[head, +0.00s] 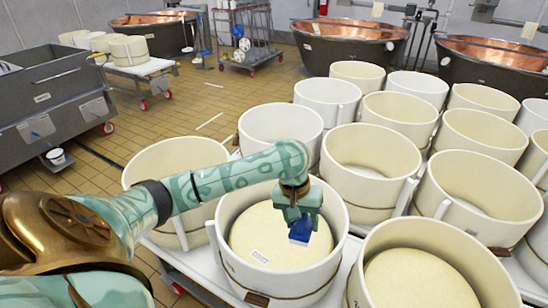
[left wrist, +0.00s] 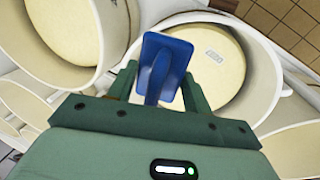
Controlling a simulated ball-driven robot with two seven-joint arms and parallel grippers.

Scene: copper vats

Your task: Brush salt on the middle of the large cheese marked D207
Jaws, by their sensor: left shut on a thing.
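A large pale round cheese (head: 262,228) sits inside a white hoop mould (head: 338,232) at the front middle of the table. A small white label (head: 260,257) lies on the cheese's near left part; its writing is too small to read. My left gripper (head: 300,214) is shut on a blue brush (head: 300,235) over the right-middle part of the cheese. In the left wrist view the brush (left wrist: 170,62) covers part of the cheese (left wrist: 212,85), whose label (left wrist: 214,56) shows beyond it. I cannot tell whether the bristles touch. My right gripper is not in view.
Several tall white moulds stand close around, including one at the front right (head: 470,245) with a cheese (head: 420,280) and one at the left (head: 150,175). Copper vats (head: 350,42) line the back. Tiled floor (head: 190,105) is open at the left.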

